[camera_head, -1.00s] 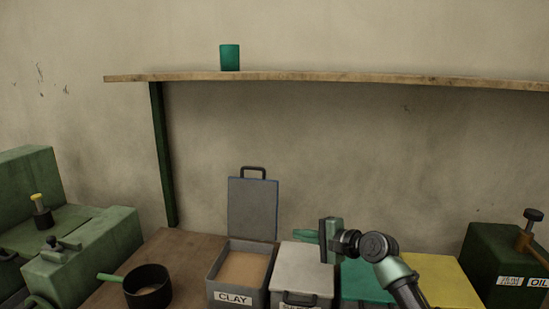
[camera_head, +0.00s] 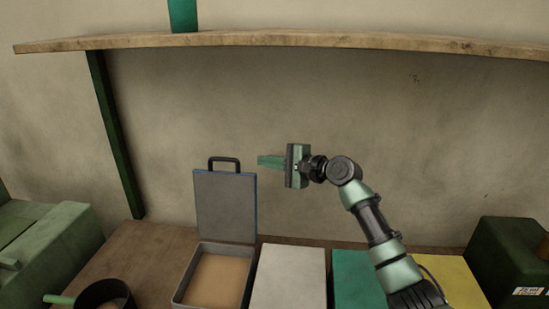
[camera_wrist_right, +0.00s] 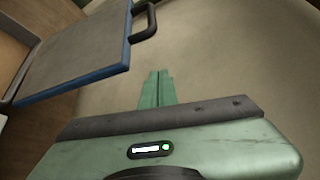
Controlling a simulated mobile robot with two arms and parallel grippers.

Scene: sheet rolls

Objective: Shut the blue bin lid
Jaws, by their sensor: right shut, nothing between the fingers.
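The blue bin lid (camera_head: 226,206) stands open and upright behind its bin, grey on the inner face with a blue edge and a black handle on top. Its bin (camera_head: 212,278) is grey and holds a tan material. In the right wrist view the lid (camera_wrist_right: 75,45) is at the upper left, its handle towards the gripper's side. My right gripper (camera_head: 261,161) is shut and empty, to the right of the lid's handle and at about its height, apart from it. The shut fingers also show in the right wrist view (camera_wrist_right: 157,88). My left gripper is not in view.
Closed bins with a white lid (camera_head: 289,276), a green lid (camera_head: 355,278) and a yellow lid (camera_head: 452,281) stand to the right. A wooden shelf (camera_head: 300,39) with a green cup (camera_head: 183,14) is above. A black pot (camera_head: 105,294) is at lower left.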

